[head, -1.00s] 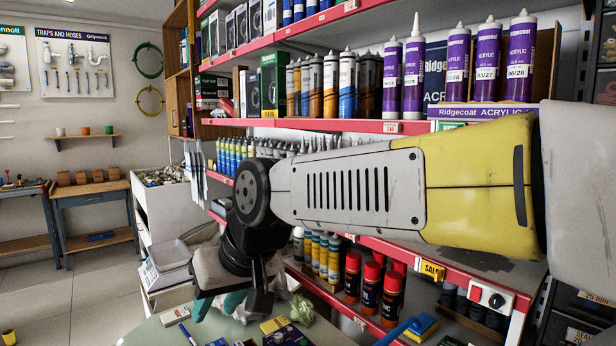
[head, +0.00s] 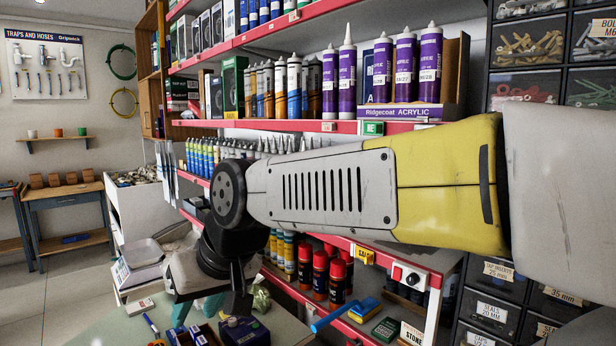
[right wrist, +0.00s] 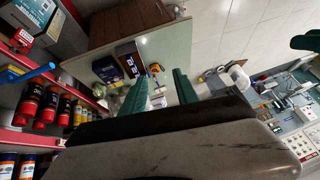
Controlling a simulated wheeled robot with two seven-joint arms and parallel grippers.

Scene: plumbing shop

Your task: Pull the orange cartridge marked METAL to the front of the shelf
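On the middle shelf a row of cartridges in orange, silver and blue stands upright; an orange one (head: 268,98) shows towards its left. The small print is unreadable, so I cannot tell which is marked METAL. My right gripper (head: 196,311) hangs below and in front of that shelf, above the table, apart from the cartridges. In the right wrist view its two teal fingers (right wrist: 158,90) are apart with nothing between them. My right forearm crosses in front of the lower shelves and hides part of them. My left gripper does not show in the head view.
Purple acrylic cartridges (head: 404,70) stand right of the row, behind the shelf's red front edge (head: 300,126). Black, red-capped cans (head: 320,275) stand lower. The table (head: 100,332) below holds a purple box (head: 243,331) and small items. Parts drawers (head: 490,312) stand at right.

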